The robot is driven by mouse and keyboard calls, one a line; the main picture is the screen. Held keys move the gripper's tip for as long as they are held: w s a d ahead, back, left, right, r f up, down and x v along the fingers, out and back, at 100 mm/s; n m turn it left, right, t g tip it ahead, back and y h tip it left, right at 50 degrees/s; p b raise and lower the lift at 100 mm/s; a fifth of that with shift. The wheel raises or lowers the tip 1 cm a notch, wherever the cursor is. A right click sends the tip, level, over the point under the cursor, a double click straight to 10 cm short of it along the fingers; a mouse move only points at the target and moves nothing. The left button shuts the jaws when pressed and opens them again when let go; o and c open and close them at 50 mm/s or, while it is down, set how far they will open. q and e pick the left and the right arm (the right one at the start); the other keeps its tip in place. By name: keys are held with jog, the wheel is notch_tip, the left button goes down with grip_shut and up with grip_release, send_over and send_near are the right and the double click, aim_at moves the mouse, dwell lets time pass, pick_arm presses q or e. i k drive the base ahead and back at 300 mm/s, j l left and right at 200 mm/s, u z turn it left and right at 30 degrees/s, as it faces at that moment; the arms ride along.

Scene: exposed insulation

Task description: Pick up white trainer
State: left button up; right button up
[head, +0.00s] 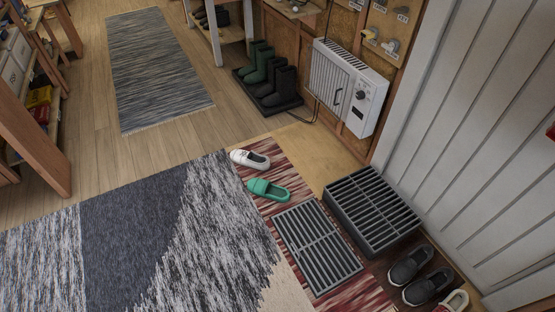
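A white shoe (250,159), the likely white trainer, lies on the far end of a red patterned mat (284,158) in the head view. It sits just beyond a green shoe (268,189), apart from it. Another pale shoe with some red (455,301) is partly cut off at the bottom right edge. Neither of my grippers shows in this view.
Dark shoes (411,264) sit near the white door (480,150). Boots (257,62) stand on a tray by a white heater (345,85). Large rugs (140,245) cover the left floor.

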aim_at(249, 158)
jog(key=i+j+z, duration=0.2)
jog(key=z, duration=0.25)
jog(key=i+j+z, duration=0.15)
jog(key=j+z, duration=0.2)
jog(key=z, duration=0.15)
jog(key=i+j+z, duration=0.1)
jog(key=j+z, duration=0.7)
jog(key=z, duration=0.15)
jog(key=j+z, duration=0.1)
jog(key=j, duration=0.45)
jog(key=j+z, duration=0.1)
jog(key=j, duration=0.45)
jog(key=k+j+z, duration=0.15)
jog(key=j, duration=0.4)
jog(key=j+z, duration=0.1)
jog(key=j, duration=0.45)
jog(key=k+j+z, duration=0.1)
jog(key=j, duration=0.45)
